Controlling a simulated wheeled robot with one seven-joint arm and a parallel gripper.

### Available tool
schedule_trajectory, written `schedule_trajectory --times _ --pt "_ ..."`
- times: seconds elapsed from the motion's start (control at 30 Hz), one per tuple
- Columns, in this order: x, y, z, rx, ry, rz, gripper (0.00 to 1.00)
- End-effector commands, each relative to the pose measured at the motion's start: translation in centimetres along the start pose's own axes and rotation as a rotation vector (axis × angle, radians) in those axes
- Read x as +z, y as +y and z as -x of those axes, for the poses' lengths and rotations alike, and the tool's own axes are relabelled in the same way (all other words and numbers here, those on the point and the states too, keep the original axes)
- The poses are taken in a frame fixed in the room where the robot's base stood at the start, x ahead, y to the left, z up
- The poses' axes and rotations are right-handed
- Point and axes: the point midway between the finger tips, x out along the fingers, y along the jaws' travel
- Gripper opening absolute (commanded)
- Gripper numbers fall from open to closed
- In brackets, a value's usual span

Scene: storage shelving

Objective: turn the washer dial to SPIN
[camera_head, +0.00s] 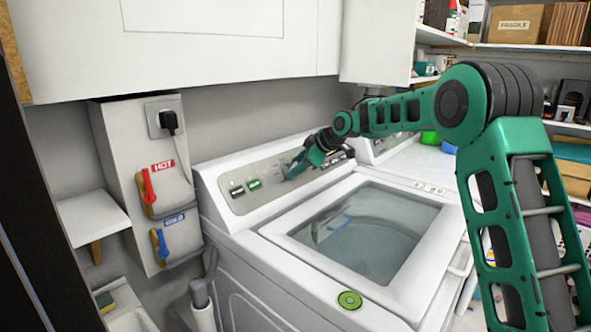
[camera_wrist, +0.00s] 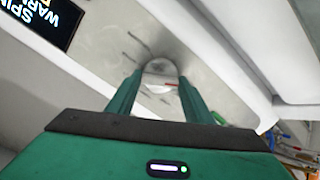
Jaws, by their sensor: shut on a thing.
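The washer (camera_head: 232,238) stands in the middle of the head view, with a grey control panel (camera_head: 270,172) at its back. My gripper (camera_head: 290,170) reaches that panel, and it hides the dial there. In the wrist view the two green fingers of my gripper (camera_wrist: 160,76) stand on either side of the light grey dial (camera_wrist: 160,67) and are shut on it. A small red mark shows between the fingers, with short dark tick marks on the panel around. A dark display (camera_wrist: 45,20) at the upper left shows "SPIN" and part of "WARM", upside down.
The washer's glass lid (camera_head: 370,235) is closed, with a green round sticker (camera_head: 349,300) in front. White cabinets (camera_head: 230,50) hang above the panel. A box with hot and cold levers (camera_head: 150,190) and a plug is at the left. Shelves (camera_head: 500,46) with boxes stand behind my arm.

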Motion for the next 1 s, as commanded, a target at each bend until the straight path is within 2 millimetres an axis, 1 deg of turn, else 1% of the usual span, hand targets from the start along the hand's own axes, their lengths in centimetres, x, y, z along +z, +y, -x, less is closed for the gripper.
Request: schedule_trajectory --times 0.03,0.13,0.17,0.2,0.23,0.5,0.63,0.77,1.0 --pt "0.7 0.1 0.0 0.0 -0.011 -0.007 0.24" --pt "0.7 0.1 0.0 0.0 -0.011 -0.008 0.24" --pt "0.7 0.1 0.0 0.0 -0.011 -0.008 0.51" --pt "0.7 0.1 0.0 0.0 -0.011 -0.008 0.61" --pt "0.7 0.1 0.0 0.0 -0.011 -0.007 0.64" --pt "0.2 0.1 0.0 0.001 -0.004 -0.004 0.64" --pt "0.1 0.1 0.8 0.002 -0.003 -0.003 0.64" --pt "0.2 0.2 2.8 0.004 -0.004 -0.004 0.64" --pt "0.3 0.2 7.3 0.003 -0.005 -0.005 0.64"
